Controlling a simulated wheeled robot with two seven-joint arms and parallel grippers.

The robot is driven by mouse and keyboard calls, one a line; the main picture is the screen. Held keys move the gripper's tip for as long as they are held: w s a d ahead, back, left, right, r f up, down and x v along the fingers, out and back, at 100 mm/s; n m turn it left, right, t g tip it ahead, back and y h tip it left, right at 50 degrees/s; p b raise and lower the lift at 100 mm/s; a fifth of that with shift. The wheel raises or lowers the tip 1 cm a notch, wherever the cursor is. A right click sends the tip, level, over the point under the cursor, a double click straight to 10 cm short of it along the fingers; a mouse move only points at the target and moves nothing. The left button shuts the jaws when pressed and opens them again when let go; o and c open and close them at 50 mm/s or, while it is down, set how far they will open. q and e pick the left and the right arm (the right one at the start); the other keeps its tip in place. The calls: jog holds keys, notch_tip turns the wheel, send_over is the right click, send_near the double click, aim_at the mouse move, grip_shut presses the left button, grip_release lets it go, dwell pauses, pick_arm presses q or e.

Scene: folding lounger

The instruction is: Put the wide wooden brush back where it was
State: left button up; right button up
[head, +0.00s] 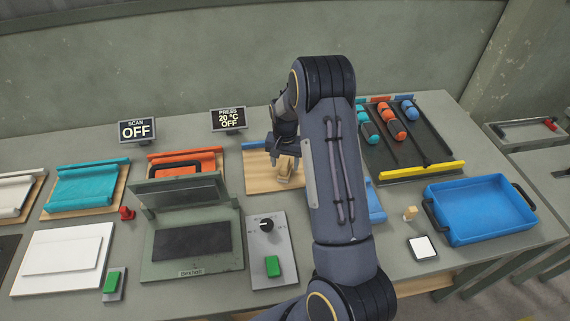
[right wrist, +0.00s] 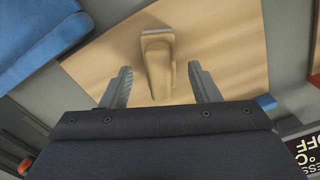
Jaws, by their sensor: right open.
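A tan wooden brush (head: 284,168) lies on a light wooden board (head: 258,182) at the back middle of the table. In the right wrist view the brush (right wrist: 157,62) has a narrow body with a pale edge at its far end, and lies on the board (right wrist: 222,55). My right gripper (head: 285,152) is over the board, right by the brush. In the wrist view its two fingers (right wrist: 161,88) are spread apart on either side of the brush's near end, with gaps between. My right arm hides part of the board. My left gripper is out of view.
A black tray (head: 400,145) with teal, orange and blue tools is at the back right. A blue bin (head: 480,208) stands at right, near a small wooden piece (head: 410,213) and a white pad (head: 422,248). A grey press (head: 192,225) and control box (head: 267,250) stand left of my arm.

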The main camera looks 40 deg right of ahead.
aim_at(285, 163)
notch_tip(285, 163, up, 9)
jog(key=s+a+r+n+t+y, duration=0.3)
jog(key=s+a+r+n+t, duration=0.1)
jog(key=s+a+r, duration=1)
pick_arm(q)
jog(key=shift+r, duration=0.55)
pick_arm(e)
jog(key=s+a+n+t, duration=0.1)
jog(key=s+a+n, duration=0.3)
jog(key=s+a, duration=0.3)
jog(key=s, duration=0.5)
jog(key=shift+s+a+n+t+y, duration=0.15)
jog(key=shift+n+t+y, duration=0.15)
jog(key=shift+y, duration=0.1)
jog(key=shift+s, duration=0.1)
